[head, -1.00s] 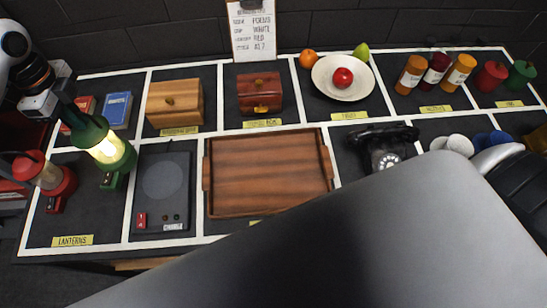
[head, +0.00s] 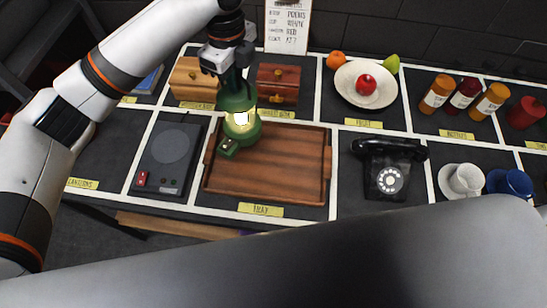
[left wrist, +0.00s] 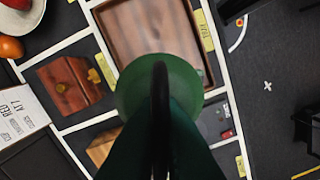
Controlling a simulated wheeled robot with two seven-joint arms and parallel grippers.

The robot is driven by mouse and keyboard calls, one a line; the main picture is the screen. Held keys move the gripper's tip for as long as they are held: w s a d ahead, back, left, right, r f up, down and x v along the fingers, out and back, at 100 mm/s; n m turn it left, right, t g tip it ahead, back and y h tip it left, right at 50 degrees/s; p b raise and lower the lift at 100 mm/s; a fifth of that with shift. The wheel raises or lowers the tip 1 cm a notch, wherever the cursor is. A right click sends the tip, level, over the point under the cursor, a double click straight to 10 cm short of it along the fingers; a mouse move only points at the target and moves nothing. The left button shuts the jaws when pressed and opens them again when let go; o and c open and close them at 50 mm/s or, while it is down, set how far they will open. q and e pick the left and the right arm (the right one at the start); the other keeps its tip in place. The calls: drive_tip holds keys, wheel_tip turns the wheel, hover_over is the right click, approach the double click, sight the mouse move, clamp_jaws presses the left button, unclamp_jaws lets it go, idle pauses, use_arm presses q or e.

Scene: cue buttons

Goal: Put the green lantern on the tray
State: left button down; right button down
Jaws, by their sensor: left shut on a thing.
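The green lantern (head: 240,118) has a lit, pale window and hangs upright from my left gripper (head: 228,62), which is shut on its top. In the head view it overlaps the upper left corner of the brown wooden tray (head: 290,180); I cannot tell whether it touches the tray. The tray is empty otherwise, with a yellow label at its front. In the left wrist view the lantern (left wrist: 160,90) fills the middle, seen from above, and covers part of the tray (left wrist: 125,25). My right gripper is not in view.
A charger pad (head: 168,155) lies left of the tray, and a black telephone (head: 388,165) right of it. Wooden boxes (head: 278,85) and a fruit plate (head: 366,85) stand behind. Bottles and cups are at the right. A large grey surface covers the bottom.

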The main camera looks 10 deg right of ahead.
sight(239, 102)
use_arm(q)
drive_tip(key=shift+s+d+f, duration=0.15)
drive_tip(key=shift+d+f, duration=0.1)
drive_tip(key=shift+f, duration=0.05)
wheel_tip(239, 102, down, 5)
drive_tip(key=shift+a+f+p, duration=0.1)
drive_tip(key=shift+a+p, duration=0.05)
drive_tip(key=shift+p, duration=0.55)
drive_tip(key=shift+f, duration=0.5)
wheel_tip(239, 102, down, 2)
drive_tip(key=shift+f+p, duration=0.15)
drive_tip(key=shift+p, duration=0.3)
drive_tip(key=shift+f, duration=0.45)
drive_tip(key=c, duration=1.6)
unclamp_jaws()
